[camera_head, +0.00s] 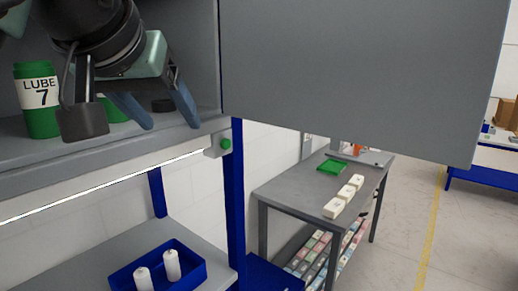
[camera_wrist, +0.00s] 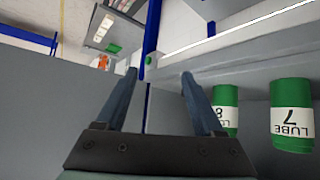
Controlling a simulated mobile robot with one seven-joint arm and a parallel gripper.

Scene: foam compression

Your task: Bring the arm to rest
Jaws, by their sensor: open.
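My gripper (camera_head: 169,123) is at the upper left of the head view, in front of a grey shelf compartment. Its two blue fingers are spread apart with nothing between them. The wrist view shows the same open gripper (camera_wrist: 158,76), with empty space between the fingertips. The green LUBE 7 bottle (camera_head: 38,122) stands on the shelf left of my gripper. In the wrist view, the LUBE 7 bottle (camera_wrist: 292,95) and the LUBE 8 bottle (camera_wrist: 226,97) are right of the fingers. My gripper hides most of a green object behind it in the head view.
A large grey panel (camera_head: 350,70) stands right of my gripper. Below, a blue tray (camera_head: 196,279) holds two white containers. A grey table (camera_head: 290,195) with white boxes stands farther right, beside open floor.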

